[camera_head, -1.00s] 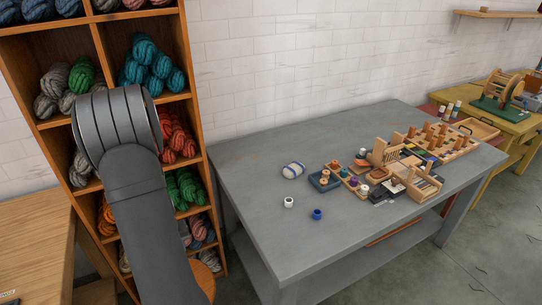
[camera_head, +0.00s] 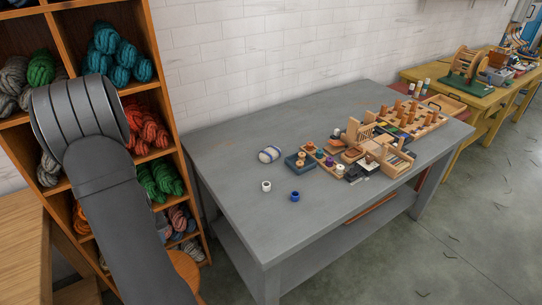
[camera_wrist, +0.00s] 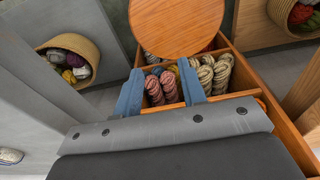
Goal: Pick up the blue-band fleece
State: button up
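The blue-band fleece (camera_head: 270,155) is a small pale roll with blue bands. It lies on the grey table (camera_head: 232,205), left of the wooden tools, in the head view. A pale, dark-banded roll at the left edge of the wrist view (camera_wrist: 11,156) looks like the same fleece. My gripper (camera_wrist: 160,68) shows two blue fingers standing apart with nothing held between them. Skeins in a shelf show beyond the gap. The fleece is well off to the left of the fingers. In the head view my gripper is hidden and only my dark arm shows.
A wooden shelf (camera_head: 164,80) of wool skeins stands left of the table. A white pot (camera_head: 266,186) and a blue pot (camera_head: 295,196) stand near the fleece. A blue tray (camera_head: 300,162) is close on its right. The table's left part is clear. A round stool (camera_wrist: 177,25) shows in the wrist view.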

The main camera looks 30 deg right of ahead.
dwell(0.3)
jog(key=o, duration=1.1)
jog(key=w+d+r+m+h, duration=0.1)
jog(key=w+d+r+m, duration=0.2)
jog(key=w+d, duration=0.55)
jog(key=m+t+h, duration=0.1)
jog(key=m+h, duration=0.4)
jog(key=m, duration=0.5)
send_near(270, 151)
jog(key=shift+w+d+f+m, duration=0.15)
jog(key=shift+d+f, duration=0.35)
jog(key=shift+d, duration=0.1)
jog(key=shift+w+d+f+m, duration=0.15)
jog(key=shift+d+f, duration=0.4)
jog(key=shift+d, duration=0.1)
jog(key=f, duration=0.3)
jog(key=w+d+f, duration=0.1)
jog(key=shift+d+f, duration=0.15)
jog(key=shift+f, duration=0.1)
jog(key=shift+w+d+f, duration=0.2)
jog(key=shift+d+f, duration=0.1)
jog(key=shift+f, duration=0.15)
